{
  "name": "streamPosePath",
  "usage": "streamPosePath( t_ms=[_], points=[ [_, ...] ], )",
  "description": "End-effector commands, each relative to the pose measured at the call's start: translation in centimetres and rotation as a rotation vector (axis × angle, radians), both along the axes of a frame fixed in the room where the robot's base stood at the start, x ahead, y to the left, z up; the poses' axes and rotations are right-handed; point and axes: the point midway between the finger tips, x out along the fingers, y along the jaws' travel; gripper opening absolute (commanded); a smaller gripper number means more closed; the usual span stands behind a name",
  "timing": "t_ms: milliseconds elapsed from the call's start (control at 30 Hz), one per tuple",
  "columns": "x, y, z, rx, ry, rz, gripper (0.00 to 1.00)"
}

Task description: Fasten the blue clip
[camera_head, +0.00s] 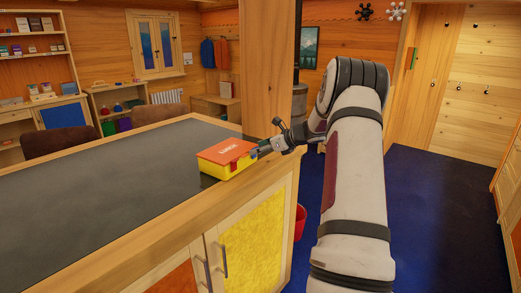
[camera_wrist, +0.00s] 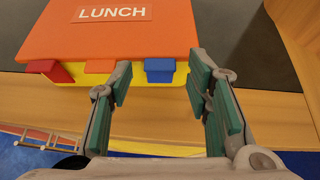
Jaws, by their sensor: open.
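The lunch box (camera_head: 227,159) has an orange lid marked LUNCH and a yellow body. It sits near the corner of the dark counter top, and its lid is down in the wrist view (camera_wrist: 125,35). The blue clip (camera_wrist: 160,69) is on the box's near side, right of the middle, and juts out from below the lid edge. I cannot tell how far it is folded. My gripper (camera_wrist: 158,76) is open, with its two green-padded fingers on either side of the blue clip and nothing held. It also shows beside the box in the head view (camera_head: 259,151).
The counter (camera_head: 110,185) is clear left of the box. A wooden post (camera_head: 267,70) rises close behind it. A red bin (camera_head: 300,222) stands on the floor.

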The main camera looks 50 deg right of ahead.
Motion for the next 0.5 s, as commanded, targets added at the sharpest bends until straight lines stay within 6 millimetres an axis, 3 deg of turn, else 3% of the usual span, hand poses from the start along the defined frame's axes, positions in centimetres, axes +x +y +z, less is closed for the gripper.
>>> streamPosePath(
  t_ms=[167,500],
  points=[
    [-1.3,-0.3,0.8,-0.002,0.000,-0.001,0.45],
    [-7.1,-1.2,4.1,-0.003,0.000,-0.003,0.45]
  ],
)
